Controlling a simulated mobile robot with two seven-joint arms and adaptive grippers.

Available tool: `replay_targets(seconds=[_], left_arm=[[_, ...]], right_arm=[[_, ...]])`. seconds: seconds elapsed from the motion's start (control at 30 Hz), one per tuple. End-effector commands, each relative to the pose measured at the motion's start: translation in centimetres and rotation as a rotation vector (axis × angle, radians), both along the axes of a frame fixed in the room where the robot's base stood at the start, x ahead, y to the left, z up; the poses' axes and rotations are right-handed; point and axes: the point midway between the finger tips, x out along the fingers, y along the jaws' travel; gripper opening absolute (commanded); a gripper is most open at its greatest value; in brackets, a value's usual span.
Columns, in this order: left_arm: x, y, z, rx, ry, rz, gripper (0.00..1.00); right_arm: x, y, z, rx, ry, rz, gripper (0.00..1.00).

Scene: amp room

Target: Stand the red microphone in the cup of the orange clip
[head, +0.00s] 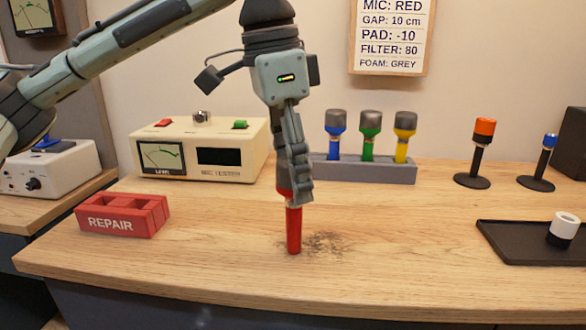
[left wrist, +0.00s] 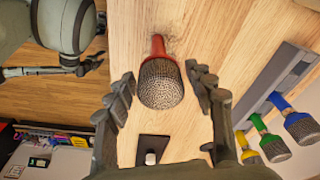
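The red microphone (head: 293,230) is upright below my left gripper (head: 295,195), its red handle pointing down, low over the table or touching it; I cannot tell which. The orange clip (head: 484,128) tops a black stand with a round base, at the right of the table, apart from the gripper.
A grey rack (head: 365,172) holds blue, green and yellow microphones behind the gripper. A blue-topped stand (head: 548,145) is right of the orange one. A black tray (head: 510,250) carries a white-topped piece (head: 563,230). A red REPAIR box (head: 123,217) and cream tester (head: 200,150) stand left.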

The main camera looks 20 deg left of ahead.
Motion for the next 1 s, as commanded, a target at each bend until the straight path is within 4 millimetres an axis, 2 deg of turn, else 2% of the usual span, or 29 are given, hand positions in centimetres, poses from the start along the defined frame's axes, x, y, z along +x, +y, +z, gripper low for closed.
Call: replay_targets(seconds=[0.27,0.4,0.57,0.8,1.0], left_arm=[[0.0,0.0,0.0,0.000,0.000,0.000,0.60],[0.0,0.0,0.8,0.000,-0.001,0.001,0.60],[-0.3,0.3,3.5,-0.003,-0.003,0.000,0.60],[-0.8,0.9,8.9,0.000,-0.004,-0.001,0.60],[-1.1,1.3,11.4,0.003,-0.002,-0.001,0.60]], right_arm=[[0.0,0.0,0.1,0.000,0.000,0.000,0.40],[0.0,0.0,0.0,0.000,0.000,0.000,0.40],[0.1,0.0,0.1,0.000,0.002,-0.001,0.40],[0.7,0.1,0.8,0.002,-0.014,0.001,0.40],[-0.1,-0.1,-0.1,-0.001,0.001,0.000,0.40]])
